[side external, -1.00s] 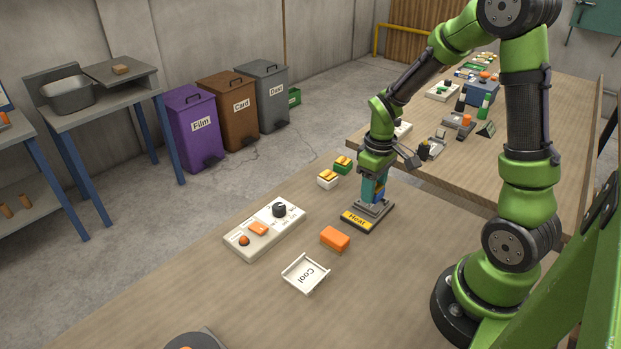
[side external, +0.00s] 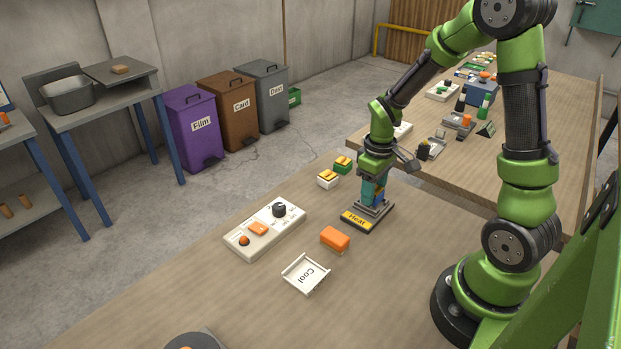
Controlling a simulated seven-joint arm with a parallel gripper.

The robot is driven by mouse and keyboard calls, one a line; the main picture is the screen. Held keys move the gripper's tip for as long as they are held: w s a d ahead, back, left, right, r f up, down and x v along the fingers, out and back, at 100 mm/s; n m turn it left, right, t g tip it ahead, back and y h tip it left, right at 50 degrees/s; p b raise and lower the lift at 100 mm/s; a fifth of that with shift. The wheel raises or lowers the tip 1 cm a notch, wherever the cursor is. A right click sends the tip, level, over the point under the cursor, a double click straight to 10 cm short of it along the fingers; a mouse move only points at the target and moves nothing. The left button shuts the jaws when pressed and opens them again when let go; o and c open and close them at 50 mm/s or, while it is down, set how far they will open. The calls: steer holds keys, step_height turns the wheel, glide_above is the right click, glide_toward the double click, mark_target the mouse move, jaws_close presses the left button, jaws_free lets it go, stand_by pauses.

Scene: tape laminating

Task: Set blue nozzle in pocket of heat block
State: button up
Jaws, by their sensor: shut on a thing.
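The heat block (side external: 357,222) is a dark grey stepped block with a yellow "Heat" label, standing on the wooden table. My gripper (side external: 375,190) points down directly over its raised rear part. It is shut on the blue nozzle (side external: 379,196), of which only a small blue patch shows between the fingers. The nozzle is upright at or just above the top of the block. The pocket is hidden by my gripper, so I cannot tell whether the nozzle is inside it.
An orange block (side external: 335,238) and a white "Cool" tray (side external: 306,274) lie in front of the heat block. A control panel (side external: 264,229) with a black knob is to the left. Small white (side external: 327,180) and green (side external: 342,166) holders with yellow tops stand behind.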

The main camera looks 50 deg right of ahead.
steer(key=shift+f, duration=0.3)
steer(key=o, duration=1.2)
step_height(320, 180, up, 17)
steer(key=shift+f, duration=0.1)
